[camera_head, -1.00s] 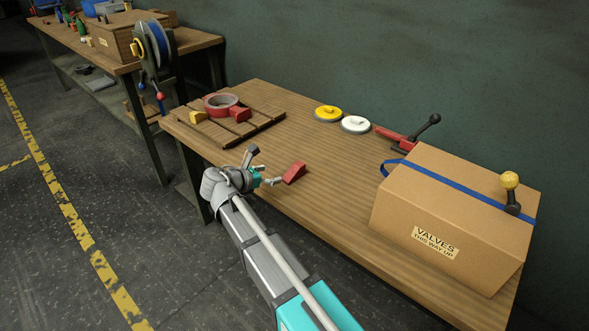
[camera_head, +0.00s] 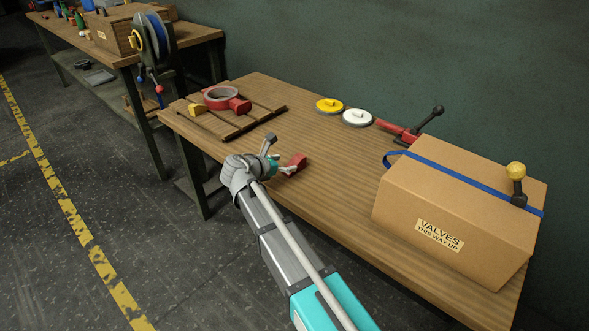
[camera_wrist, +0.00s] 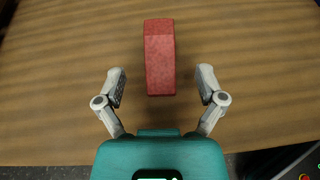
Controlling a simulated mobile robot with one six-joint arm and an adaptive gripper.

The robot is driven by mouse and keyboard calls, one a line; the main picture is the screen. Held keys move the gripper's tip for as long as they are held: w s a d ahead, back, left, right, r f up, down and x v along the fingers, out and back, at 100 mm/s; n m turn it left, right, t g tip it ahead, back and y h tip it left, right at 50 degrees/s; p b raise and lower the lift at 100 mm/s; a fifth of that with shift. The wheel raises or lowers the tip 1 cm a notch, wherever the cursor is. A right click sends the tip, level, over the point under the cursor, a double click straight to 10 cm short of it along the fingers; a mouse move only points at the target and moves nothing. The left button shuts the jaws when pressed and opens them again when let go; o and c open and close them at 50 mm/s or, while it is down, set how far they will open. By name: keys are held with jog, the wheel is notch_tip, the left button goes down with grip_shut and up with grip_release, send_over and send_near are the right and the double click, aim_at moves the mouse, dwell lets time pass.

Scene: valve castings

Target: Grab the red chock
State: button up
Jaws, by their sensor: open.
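The red chock (camera_head: 296,162) is a small wedge lying on the near edge area of the wooden table. In the wrist view the red chock (camera_wrist: 160,58) stands lengthwise, straight ahead and centred. My gripper (camera_head: 280,163) is close beside the chock and partly overlaps it in the head view. In the wrist view my gripper (camera_wrist: 161,86) is open, with one finger on each side of the chock's near end and a gap to both. The fingers do not touch it.
A cardboard box (camera_head: 393,208) with a blue strap stands at the right of the table (camera_head: 262,103). Yellow (camera_head: 339,104) and white (camera_head: 345,116) discs lie behind.

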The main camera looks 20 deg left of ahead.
aim_at(294, 162)
jog(key=shift+x, duration=1.1)
jog(key=shift+w+b, duration=0.1)
jog(key=shift+b, duration=0.2)
jog(key=b+x, duration=0.1)
jog(key=x, duration=0.2)
jog(key=shift+w+d+f+b, duration=0.1)
jog(key=shift+f+b, duration=0.2)
jog(key=shift+x, duration=0.8)
jog(key=shift+r, duration=0.1)
grip_shut()
